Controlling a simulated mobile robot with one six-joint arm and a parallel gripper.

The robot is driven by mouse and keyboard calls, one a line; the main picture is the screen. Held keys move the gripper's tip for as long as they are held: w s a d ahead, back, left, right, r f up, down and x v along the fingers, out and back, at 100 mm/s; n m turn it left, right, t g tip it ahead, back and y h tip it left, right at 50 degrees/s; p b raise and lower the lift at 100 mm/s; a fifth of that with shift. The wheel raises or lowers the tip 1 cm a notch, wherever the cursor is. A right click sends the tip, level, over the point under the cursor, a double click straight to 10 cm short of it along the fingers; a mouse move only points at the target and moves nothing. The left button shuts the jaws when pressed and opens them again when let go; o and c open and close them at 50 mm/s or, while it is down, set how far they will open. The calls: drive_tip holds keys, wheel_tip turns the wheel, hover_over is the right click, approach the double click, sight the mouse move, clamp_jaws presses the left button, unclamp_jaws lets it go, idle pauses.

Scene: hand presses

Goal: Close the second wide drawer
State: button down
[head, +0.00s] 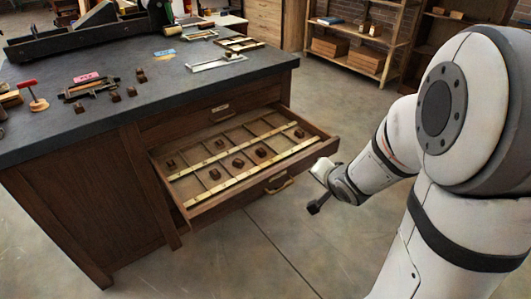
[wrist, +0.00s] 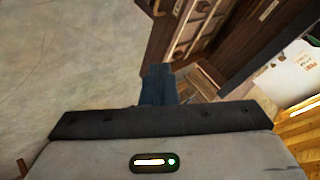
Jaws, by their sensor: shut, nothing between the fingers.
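The open wide drawer (head: 196,207) sticks out from the wooden cabinet, below a shut drawer front (head: 190,122). It is divided into compartments, with brass strips and several small dark blocks inside. Its front carries a brass handle (head: 279,186). My gripper (head: 314,208) is in front of the drawer, to the right of the handle and apart from it. In the wrist view the dark fingers (wrist: 158,84) are together and empty. Part of the drawer and cabinet shows at the top of the wrist view (wrist: 190,28).
The cabinet's dark top (head: 130,130) holds small blocks, a red-handled tool (head: 35,98) and metal frames (head: 217,62). Shelves with wooden boxes (head: 330,46) stand at the back. The concrete floor in front of the drawer is clear.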

drive_tip(key=a+f+m+y+b, duration=0.2)
drive_tip(key=a+f+y+b, duration=0.15)
drive_tip(key=f, duration=0.35)
drive_tip(key=y+b, duration=0.2)
drive_tip(key=b, duration=0.1)
approach(266, 180)
wheel_tip(266, 180, down, 3)
drive_tip(key=shift+m, duration=0.4)
drive_tip(key=w+a, duration=0.1)
drive_tip(key=w+a+b, duration=0.1)
drive_tip(key=w+a, duration=0.1)
drive_tip(key=shift+w+f, duration=0.2)
drive_tip(key=shift+w+a, duration=0.2)
drive_tip(key=shift+w, duration=0.2)
drive_tip(key=shift+r, duration=0.1)
drive_tip(key=shift+w, duration=0.1)
